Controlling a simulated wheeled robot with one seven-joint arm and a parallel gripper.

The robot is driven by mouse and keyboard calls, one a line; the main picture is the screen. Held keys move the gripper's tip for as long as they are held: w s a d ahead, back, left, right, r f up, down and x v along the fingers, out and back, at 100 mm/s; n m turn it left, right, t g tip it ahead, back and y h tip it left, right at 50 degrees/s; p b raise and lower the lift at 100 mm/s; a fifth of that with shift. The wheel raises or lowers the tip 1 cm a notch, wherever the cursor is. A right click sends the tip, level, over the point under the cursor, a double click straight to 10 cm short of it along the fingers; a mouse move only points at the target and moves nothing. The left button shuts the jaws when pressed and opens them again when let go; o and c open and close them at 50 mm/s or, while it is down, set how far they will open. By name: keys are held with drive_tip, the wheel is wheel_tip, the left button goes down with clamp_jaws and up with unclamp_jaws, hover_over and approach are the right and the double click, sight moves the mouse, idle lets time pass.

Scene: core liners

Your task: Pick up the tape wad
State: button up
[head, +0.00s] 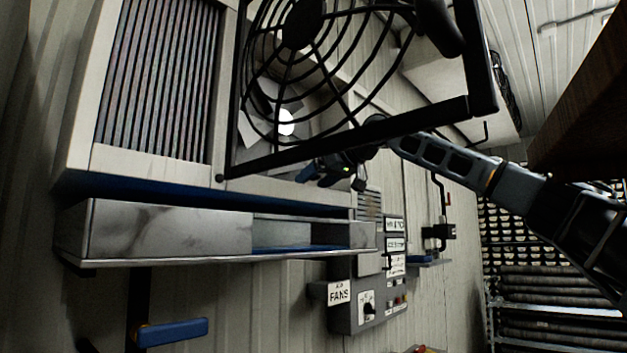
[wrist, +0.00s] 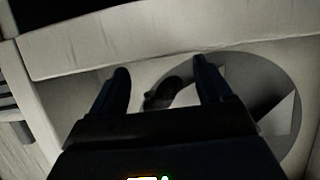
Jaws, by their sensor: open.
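A small dark lump (wrist: 163,93), which looks like the tape wad, shows in the wrist view at the left side of a round fan opening (wrist: 290,75). It appears between my gripper's two fingers and partly beyond them; I cannot tell its exact depth. My gripper (wrist: 161,68) is open, with one finger on each side of the lump and no visible contact. In the head view my gripper (head: 314,175) is beside the fan housing, below the black wire grille. I cannot make out the wad in the head view.
The black fan grille (head: 352,138) stands out in front of the pale fan housing (head: 150,165), close to my arm. A metal ledge (head: 150,230) runs below the housing. A grey control box (head: 345,315) with a FANS label (head: 339,293) is lower down.

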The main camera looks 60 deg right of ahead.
drive_tip(key=shift+c, duration=0.2)
drive_tip(key=c, duration=1)
